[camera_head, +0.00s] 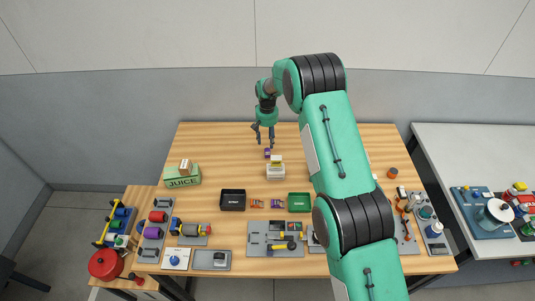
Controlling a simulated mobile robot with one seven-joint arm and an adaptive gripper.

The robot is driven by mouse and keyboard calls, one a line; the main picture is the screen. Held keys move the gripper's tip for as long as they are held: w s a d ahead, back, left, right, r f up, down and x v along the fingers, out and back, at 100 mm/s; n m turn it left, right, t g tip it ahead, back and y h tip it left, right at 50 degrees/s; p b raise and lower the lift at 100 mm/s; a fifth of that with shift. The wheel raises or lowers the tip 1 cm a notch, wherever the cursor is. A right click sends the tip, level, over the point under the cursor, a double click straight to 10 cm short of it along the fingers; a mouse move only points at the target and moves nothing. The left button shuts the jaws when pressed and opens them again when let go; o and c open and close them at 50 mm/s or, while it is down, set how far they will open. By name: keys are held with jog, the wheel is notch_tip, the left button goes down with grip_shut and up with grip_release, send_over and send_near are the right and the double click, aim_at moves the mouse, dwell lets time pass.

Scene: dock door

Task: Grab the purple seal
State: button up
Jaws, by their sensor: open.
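My gripper (264,142) points down over the back middle of the table, with its fingers apart and nothing visible between them. A small dark purple item (267,153) stands on the table just below the fingertips, behind a white box. Another small purple item (277,203) lies between the black bin and the green bin, beside an orange one (257,203). Both purple items are too small for me to tell which is the seal.
The black bin (232,207) and green bin (299,208) are nearer. A green juice crate (182,181) is at left. My arm hides part of the right side. The table's back left is clear.

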aim_at(267, 149)
jog(key=shift+f, duration=1.95)
jog(key=shift+f, duration=0.1)
jog(key=shift+w+d+f+p, duration=0.1)
jog(key=shift+f+p, duration=0.15)
jog(key=shift+f, duration=1)
jog(key=shift+w+f+p, duration=0.1)
jog(key=shift+f+p, duration=0.15)
jog(key=shift+f, duration=1)
jog(key=shift+c, duration=0.3)
jog(key=c, duration=1)
